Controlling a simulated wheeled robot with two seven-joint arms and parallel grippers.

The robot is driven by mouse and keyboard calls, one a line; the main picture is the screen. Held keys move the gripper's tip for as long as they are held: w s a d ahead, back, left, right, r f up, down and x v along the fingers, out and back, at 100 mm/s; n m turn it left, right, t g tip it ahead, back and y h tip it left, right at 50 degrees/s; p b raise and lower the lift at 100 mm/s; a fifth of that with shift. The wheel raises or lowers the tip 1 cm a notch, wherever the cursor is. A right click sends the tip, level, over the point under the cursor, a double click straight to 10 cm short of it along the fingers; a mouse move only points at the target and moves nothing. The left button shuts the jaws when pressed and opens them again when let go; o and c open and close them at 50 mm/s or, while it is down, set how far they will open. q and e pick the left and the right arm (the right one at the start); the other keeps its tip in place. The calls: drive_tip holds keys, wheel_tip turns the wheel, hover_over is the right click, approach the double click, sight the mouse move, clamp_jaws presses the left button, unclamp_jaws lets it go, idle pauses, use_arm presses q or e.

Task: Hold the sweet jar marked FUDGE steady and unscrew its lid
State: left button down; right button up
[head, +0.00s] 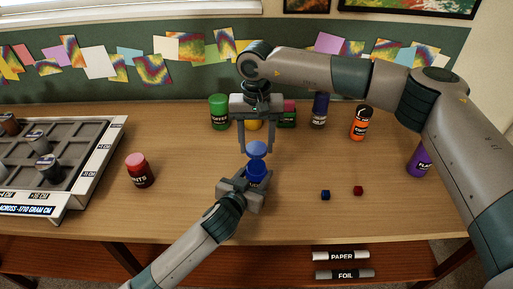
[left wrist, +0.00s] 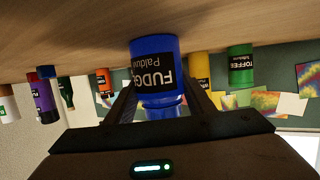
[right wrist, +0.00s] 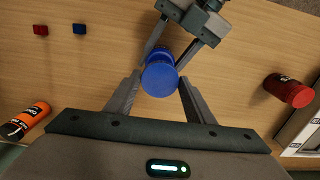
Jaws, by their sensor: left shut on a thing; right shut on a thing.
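The blue FUDGE jar (head: 257,172) stands upright over the middle of the table. It appears upside down in the left wrist view (left wrist: 154,55), with its black label readable. My left gripper (left wrist: 157,100) is shut on the jar's body, low in the head view (head: 250,186). My right gripper (head: 257,146) points down from above, its fingers on either side of the round blue lid (right wrist: 160,79), and is shut on it. The lid (head: 257,147) sits at the top of the jar; I cannot tell how far it is turned.
A red jar (head: 139,170) and a grey compartment tray (head: 97,161) are at left. A green jar (head: 219,112), yellow jar (head: 254,124), orange jar (head: 361,123) and purple jar (head: 420,160) stand behind and right. Two small cubes (head: 326,195) lie right of the jar.

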use_arm(q)
drive_tip(key=c, duration=0.7)
unclamp_jaws()
drive_tip(key=shift+c, duration=0.2)
drive_tip(key=b+v, duration=0.1)
drive_tip(key=v, duration=1.1)
